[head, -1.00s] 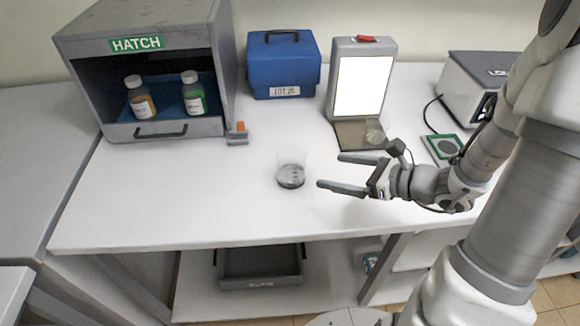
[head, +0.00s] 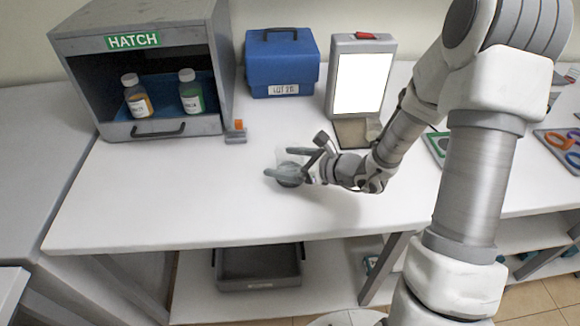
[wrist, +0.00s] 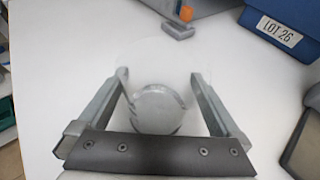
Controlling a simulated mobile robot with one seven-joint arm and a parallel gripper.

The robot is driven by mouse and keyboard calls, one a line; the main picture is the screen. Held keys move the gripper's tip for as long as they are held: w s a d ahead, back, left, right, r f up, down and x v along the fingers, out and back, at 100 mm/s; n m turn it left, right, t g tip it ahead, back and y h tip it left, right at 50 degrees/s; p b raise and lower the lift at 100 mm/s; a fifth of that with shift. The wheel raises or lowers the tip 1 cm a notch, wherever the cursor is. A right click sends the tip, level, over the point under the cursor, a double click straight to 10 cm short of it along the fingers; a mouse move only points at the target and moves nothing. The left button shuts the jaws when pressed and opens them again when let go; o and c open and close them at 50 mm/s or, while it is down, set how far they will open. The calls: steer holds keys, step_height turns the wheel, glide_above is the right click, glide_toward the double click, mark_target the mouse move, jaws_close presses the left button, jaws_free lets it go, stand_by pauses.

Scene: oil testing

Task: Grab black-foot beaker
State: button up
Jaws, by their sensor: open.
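The black-foot beaker (head: 289,181) is a small clear beaker with a dark base, standing on the white table in the head view. In the wrist view the beaker (wrist: 157,108) shows between the two fingers, with its clear wall hard to make out. My gripper (head: 280,163) is open, with one finger on each side of the beaker. In the wrist view my gripper (wrist: 158,75) has visible gaps between both fingers and the beaker's round base. Part of the beaker is hidden behind the near finger in the head view.
The grey hatch cabinet (head: 198,121) with two bottles stands at the back left. A blue case (head: 283,70) and a lit panel (head: 358,82) stand at the back. A small grey block with an orange top (head: 236,135) lies beside the cabinet. The table's left front is clear.

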steer(key=shift+w+a+f, duration=0.15)
steer(key=shift+w+a, duration=0.1)
steer(key=shift+a, duration=0.1)
steer(key=shift+c, duration=0.2)
steer(key=c, duration=1.3)
